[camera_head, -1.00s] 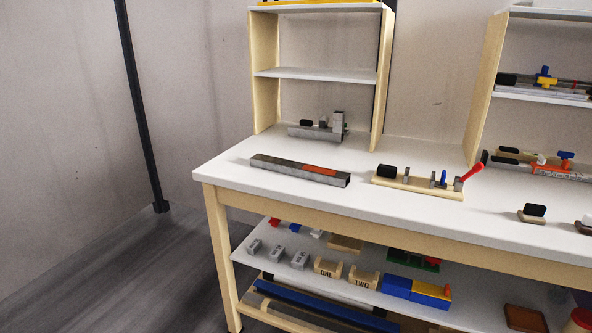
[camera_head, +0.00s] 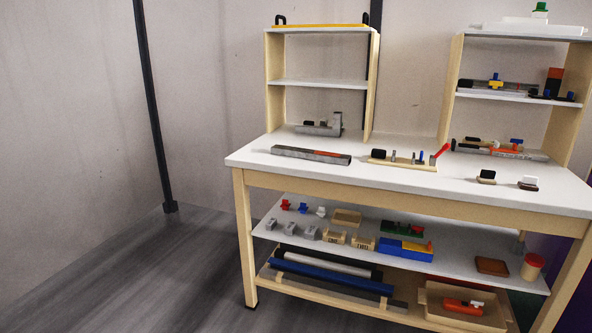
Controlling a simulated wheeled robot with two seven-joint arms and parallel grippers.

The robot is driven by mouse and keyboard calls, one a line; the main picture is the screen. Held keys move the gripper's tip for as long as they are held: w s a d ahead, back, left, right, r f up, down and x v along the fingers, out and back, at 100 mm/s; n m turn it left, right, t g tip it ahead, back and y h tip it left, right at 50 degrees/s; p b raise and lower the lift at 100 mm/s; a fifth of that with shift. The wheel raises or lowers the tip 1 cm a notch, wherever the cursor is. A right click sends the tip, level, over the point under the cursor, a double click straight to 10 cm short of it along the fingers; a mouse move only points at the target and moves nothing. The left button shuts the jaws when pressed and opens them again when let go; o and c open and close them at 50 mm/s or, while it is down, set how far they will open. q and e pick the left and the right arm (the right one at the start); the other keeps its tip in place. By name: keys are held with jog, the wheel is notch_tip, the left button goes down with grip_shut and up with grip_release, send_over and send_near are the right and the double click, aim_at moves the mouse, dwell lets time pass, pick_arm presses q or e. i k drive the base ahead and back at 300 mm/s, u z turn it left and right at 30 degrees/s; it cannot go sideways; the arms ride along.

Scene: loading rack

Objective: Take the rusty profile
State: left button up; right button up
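A long grey square profile (camera_head: 291,152) with an orange-red patch lies on the left part of the white table top (camera_head: 400,181). The patch looks like rust or a label; I cannot tell which. Other long profiles lie on the bottom shelf: a blue one (camera_head: 325,276), a whitish one (camera_head: 335,264) and a dark one behind them, partly hidden. Neither of my grippers is in view.
A wooden fixture (camera_head: 392,162) with a red-handled clamp sits right of the grey profile. A tray (camera_head: 468,322) stands on the bottom shelf. The floor (camera_head: 190,270) left of the table is clear; a dark post (camera_head: 152,110) stands behind.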

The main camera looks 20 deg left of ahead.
aim_at(316, 155)
jog(key=u, duration=1.35)
jog(key=i, duration=1.35)
jog(key=z, duration=0.15)
